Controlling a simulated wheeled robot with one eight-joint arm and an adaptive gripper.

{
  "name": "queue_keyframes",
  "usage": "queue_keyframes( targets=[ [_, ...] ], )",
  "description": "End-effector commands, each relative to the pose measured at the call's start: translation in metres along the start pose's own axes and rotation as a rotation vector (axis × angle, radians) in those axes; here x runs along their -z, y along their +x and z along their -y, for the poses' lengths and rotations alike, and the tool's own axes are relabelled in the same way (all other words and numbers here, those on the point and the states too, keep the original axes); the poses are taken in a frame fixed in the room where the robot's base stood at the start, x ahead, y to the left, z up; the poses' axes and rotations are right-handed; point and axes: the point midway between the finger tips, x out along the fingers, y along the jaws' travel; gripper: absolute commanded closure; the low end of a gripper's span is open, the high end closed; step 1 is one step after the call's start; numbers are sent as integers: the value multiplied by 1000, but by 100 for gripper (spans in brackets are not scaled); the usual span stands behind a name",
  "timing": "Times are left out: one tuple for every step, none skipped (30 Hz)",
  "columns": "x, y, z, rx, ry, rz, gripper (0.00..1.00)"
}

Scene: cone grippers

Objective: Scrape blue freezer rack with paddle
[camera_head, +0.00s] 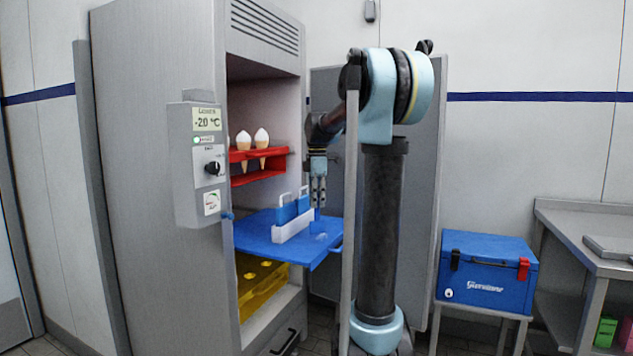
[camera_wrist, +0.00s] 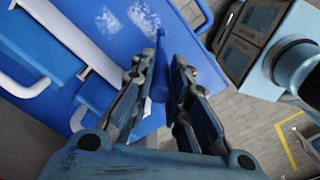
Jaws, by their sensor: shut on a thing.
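The blue freezer rack (camera_head: 262,236) is pulled out of the open freezer. It fills much of the wrist view (camera_wrist: 60,108), with whitish frost patches (camera_wrist: 145,18) on it. My gripper (camera_head: 319,203) is above the rack's right part, pointing down. In the wrist view my gripper (camera_wrist: 164,62) is shut on a narrow blue piece, seemingly the paddle (camera_wrist: 161,78). The fingers hide most of it, and I cannot tell whether it touches the rack. A white holder (camera_head: 293,226) and blue pieces with pale handles (camera_head: 287,212) stand on the rack, left of my gripper.
A red shelf (camera_head: 262,153) with ice cream cones is above the rack, and a yellow container (camera_head: 258,283) is below. The open freezer door (camera_head: 428,200) is behind my arm. A blue cooler (camera_head: 487,270) stands on a stand at right.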

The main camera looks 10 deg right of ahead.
Motion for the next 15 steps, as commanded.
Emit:
queue_keyframes(
  targets=[
    [-2,-5,1,0,3,0,100],
    [-3,-7,1,0,4,0,100],
    [-4,-11,1,0,5,0,100],
    [-4,-14,1,0,6,0,100],
    [-4,-17,1,0,6,0,100],
    [-4,-20,1,0,6,0,100],
    [-4,-23,1,0,6,0,100],
    [-4,-25,1,0,6,0,100],
    [-4,-29,1,0,5,0,100],
    [-3,-32,1,0,5,0,100],
    [-3,-34,1,0,4,0,100],
    [-2,-38,0,0,3,0,100],
    [-2,-41,0,0,2,0,100],
    [-1,-44,0,0,2,0,100],
    [0,-47,0,0,1,0,100]
  ],
)
